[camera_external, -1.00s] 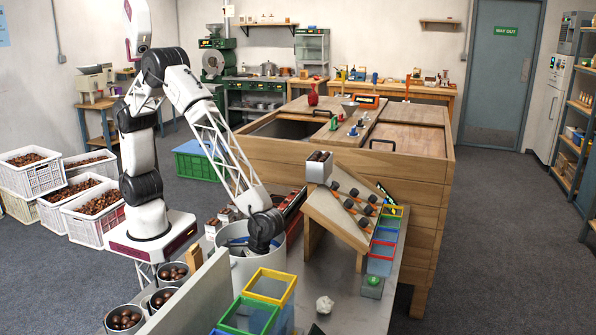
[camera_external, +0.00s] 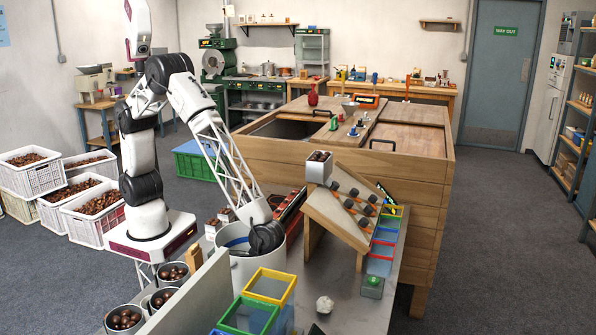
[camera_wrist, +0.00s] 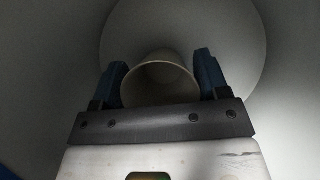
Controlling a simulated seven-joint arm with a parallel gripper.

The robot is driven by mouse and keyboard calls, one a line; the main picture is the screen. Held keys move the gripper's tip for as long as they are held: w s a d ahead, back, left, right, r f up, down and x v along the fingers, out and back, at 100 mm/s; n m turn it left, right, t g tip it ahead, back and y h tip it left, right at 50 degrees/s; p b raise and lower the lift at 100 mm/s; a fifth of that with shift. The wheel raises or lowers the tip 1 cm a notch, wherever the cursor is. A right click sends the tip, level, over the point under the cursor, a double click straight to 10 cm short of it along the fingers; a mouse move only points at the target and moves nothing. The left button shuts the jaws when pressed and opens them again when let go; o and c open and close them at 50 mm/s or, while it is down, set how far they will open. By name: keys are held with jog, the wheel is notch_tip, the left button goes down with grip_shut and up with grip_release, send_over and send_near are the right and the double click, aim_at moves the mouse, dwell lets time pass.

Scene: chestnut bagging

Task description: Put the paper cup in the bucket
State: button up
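The bucket (camera_external: 240,268) is a large white round container on the bench, near my arm's base. My wrist reaches down into it, so my gripper and the cup are hidden in the external view. In the wrist view, my gripper (camera_wrist: 161,82) is inside the bucket, with its two dark blue fingers on either side of the pale paper cup (camera_wrist: 160,70). The fingers appear to touch the cup's sides and hold it. The cup's open rim faces the camera, and the round bucket floor (camera_wrist: 235,50) shows beyond it. The gap between cup and floor cannot be judged.
A grey upright panel (camera_external: 195,300) stands left of the bucket, with metal cans of chestnuts (camera_external: 124,320) beyond it. Yellow- and green-rimmed bins (camera_external: 270,287) stand in front. A wooden sloped rack (camera_external: 335,215) is to the right.

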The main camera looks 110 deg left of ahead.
jog(key=o, duration=0.3)
jog(key=shift+o, duration=0.2)
jog(key=shift+v, duration=2.15)
jog(key=shift+r, duration=0.1)
